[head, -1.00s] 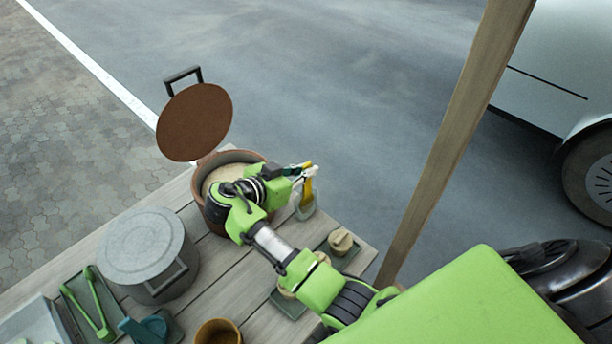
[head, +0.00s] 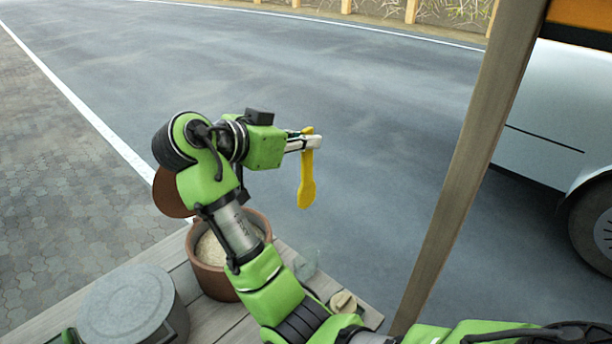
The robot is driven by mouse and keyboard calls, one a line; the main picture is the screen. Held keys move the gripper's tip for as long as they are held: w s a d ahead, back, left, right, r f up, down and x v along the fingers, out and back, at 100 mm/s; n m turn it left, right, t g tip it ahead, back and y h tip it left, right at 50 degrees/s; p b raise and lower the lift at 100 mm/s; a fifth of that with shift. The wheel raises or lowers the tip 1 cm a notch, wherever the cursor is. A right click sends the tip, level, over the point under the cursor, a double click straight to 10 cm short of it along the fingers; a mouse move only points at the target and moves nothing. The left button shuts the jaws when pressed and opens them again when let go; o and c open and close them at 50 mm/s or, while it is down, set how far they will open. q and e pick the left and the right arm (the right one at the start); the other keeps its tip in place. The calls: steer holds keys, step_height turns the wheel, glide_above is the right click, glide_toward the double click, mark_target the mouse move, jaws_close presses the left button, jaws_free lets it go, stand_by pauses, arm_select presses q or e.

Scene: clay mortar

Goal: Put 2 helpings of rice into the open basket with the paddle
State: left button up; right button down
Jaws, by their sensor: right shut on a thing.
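My right gripper (head: 304,143) is shut on the yellow paddle (head: 307,184). The paddle hangs upright with its broad end down, high in the air to the right of the rice pot. The brown clay pot (head: 214,276) stands open on the table with pale rice (head: 209,249) inside. My right arm hides part of the pot and its rice. The pot's brown round lid (head: 166,194) shows behind my arm, mostly hidden. I see no open basket in this view. My left gripper is not in view.
A grey lidded pot (head: 127,305) stands at the table's lower left. A wooden post (head: 463,165) rises to the right.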

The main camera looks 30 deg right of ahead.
mark_target(306, 129)
step_height(306, 129, up, 2)
steer(key=shift+r, duration=0.9)
steer(key=shift+r+p, duration=3.2)
steer(key=shift+r, duration=0.8)
